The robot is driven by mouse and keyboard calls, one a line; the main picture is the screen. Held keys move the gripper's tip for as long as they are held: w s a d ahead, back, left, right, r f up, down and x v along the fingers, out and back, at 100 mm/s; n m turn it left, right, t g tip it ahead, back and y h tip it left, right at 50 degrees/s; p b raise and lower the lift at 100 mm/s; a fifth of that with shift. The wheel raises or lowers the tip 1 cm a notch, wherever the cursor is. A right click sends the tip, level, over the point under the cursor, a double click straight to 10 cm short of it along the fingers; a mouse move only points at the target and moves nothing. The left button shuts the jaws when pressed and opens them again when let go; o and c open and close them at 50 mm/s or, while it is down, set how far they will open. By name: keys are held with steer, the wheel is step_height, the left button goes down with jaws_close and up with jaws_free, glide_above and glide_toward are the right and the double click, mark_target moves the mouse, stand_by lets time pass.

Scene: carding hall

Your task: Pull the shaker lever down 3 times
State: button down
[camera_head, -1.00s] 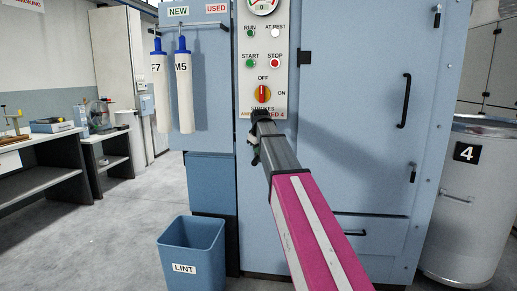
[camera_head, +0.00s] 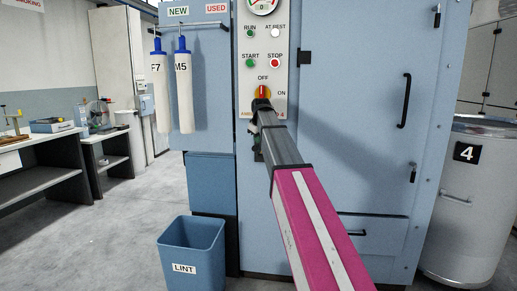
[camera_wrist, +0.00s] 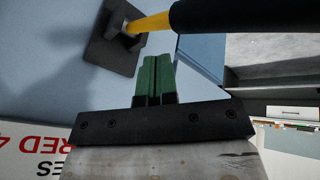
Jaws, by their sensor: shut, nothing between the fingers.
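The shaker lever shows in the wrist view as a yellow rod (camera_wrist: 150,24) with a thick black grip (camera_wrist: 235,14), standing out from a dark square plate (camera_wrist: 108,45) on the blue machine. My gripper (camera_wrist: 155,60) has its green fingers together with nothing between them. The fingertips are just short of the rod in the picture and appear apart from it. In the head view my arm covers most of the lever, and the gripper is small and dark below the control panel.
The control panel (camera_head: 284,92) with lamps, buttons and an OFF/ON knob (camera_head: 262,91) is just above my wrist. A LINT bin (camera_head: 190,250) stands below left. Two white rolls (camera_head: 185,90) hang at left. A grey drum (camera_head: 466,200) stands at right.

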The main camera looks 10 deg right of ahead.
stand_by(0.3)
steer(key=shift+w+d+r, duration=0.1)
steer(key=shift+w+r, duration=0.2)
steer(key=shift+r, duration=0.45)
steer(key=shift+w+d+r, duration=0.1)
steer(key=shift+w+r, duration=0.15)
steer(key=shift+r, duration=0.55)
steer(key=shift+w+d+r, duration=0.1)
steer(key=shift+w+r, duration=0.2)
steer(key=shift+r, duration=0.45)
steer(key=shift+r, duration=0.15)
stand_by(0.8)
steer(key=r, duration=0.1)
steer(key=w+r, duration=0.1)
steer(key=r, duration=0.1)
steer(key=shift+w+d+r, duration=0.1)
steer(key=shift+d+r, duration=0.05)
stand_by(0.4)
steer(key=shift+s+a+f, duration=0.15)
steer(key=shift+s+f, duration=0.35)
steer(key=shift+f, duration=0.9)
steer(key=shift+s+a+f, duration=0.2)
steer(key=shift+s+f, duration=0.25)
steer(key=shift+f, duration=0.9)
steer(key=shift+s+a+f, duration=0.15)
steer(key=shift+s+f, duration=0.35)
steer(key=shift+f, duration=0.9)
steer(key=shift+s+f, duration=0.15)
steer(key=shift+f, duration=0.25)
